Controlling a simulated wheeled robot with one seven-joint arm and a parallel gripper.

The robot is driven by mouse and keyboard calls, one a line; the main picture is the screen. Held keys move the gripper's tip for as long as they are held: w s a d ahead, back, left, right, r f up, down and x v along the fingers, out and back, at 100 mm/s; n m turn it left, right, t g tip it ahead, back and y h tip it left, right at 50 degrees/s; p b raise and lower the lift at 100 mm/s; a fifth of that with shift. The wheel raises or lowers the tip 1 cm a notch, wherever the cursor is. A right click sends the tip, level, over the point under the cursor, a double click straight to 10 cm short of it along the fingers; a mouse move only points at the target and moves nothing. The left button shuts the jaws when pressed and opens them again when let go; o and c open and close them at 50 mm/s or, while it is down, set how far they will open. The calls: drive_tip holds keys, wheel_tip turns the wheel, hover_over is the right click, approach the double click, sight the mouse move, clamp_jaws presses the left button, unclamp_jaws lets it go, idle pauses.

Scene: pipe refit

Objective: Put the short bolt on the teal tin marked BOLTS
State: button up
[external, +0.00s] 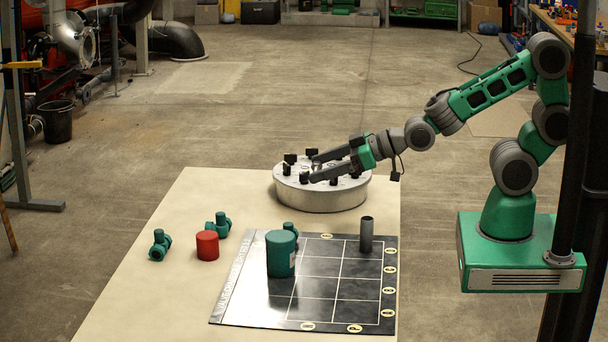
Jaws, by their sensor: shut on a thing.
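My gripper (312,168) reaches in from the right, low over the round grey metal flange (322,198), which has several black-headed bolts around its top. The jaws are shut on a bolt at the flange's top; its shaft is mostly hidden between the fingers, and its length cannot be told. I cannot tell whether it is clear of the flange. A teal tin (281,254) stands upright on the black gridded mat (340,288), in front of the flange and apart from my gripper. A pale label shows at its right side, too small to read.
A grey upright pipe (366,234) stands at the mat's back right. A red cylinder (207,245) and teal valve-like fittings (160,245) sit left of the mat; another is partly behind the tin. The tabletop's (195,205) back left is clear.

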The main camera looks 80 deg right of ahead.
drive_tip(key=a+f+b, duration=0.3)
drive_tip(key=f+b, duration=0.3)
drive_tip(key=n+g+y+b, duration=0.1)
drive_tip(key=n+y+b, duration=0.4)
drive_tip(key=b, duration=0.4)
hover_over(325, 276)
drive_tip(key=w, duration=0.1)
drive_tip(key=shift+g+y, duration=0.3)
drive_tip(key=shift+y, duration=0.1)
drive_tip(key=f, duration=0.3)
drive_tip(key=f+b, duration=0.1)
drive_tip(key=f, duration=0.2)
drive_tip(key=s+f, duration=0.1)
drive_tip(key=f, duration=0.3)
drive_tip(key=shift+f, duration=0.1)
drive_tip(key=shift+b, duration=0.3)
drive_tip(key=shift+f, duration=0.25)
drive_tip(key=o, duration=1.5)
drive_tip(key=shift+d, duration=0.1)
drive_tip(key=shift+r, duration=0.1)
